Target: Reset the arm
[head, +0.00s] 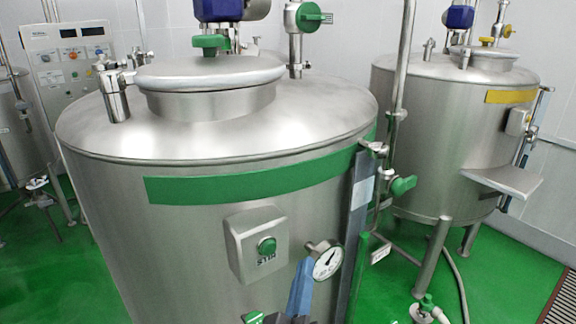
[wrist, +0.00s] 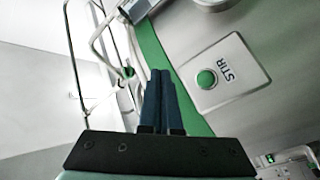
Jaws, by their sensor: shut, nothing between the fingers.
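My gripper (wrist: 161,74) shows in the wrist view as two dark blue fingers side by side, shut and empty. In the head view a blue shape, which looks like my gripper (head: 302,280), is at the bottom edge in front of the large steel tank (head: 170,240). It is right of and below the STIR box (head: 256,246) and beside the pressure gauge (head: 324,262). In the wrist view the STIR box (wrist: 208,76) with its green button lies right of the fingertips, apart from them. The rest of my arm is mostly hidden.
A second steel tank (head: 440,130) with a yellow band stands at the right. A control panel (head: 80,62) stands at the back left. A vertical pipe (head: 401,60) and a green-handled valve (head: 402,186) are by the near tank. Green floor (head: 28,270) shows at the left.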

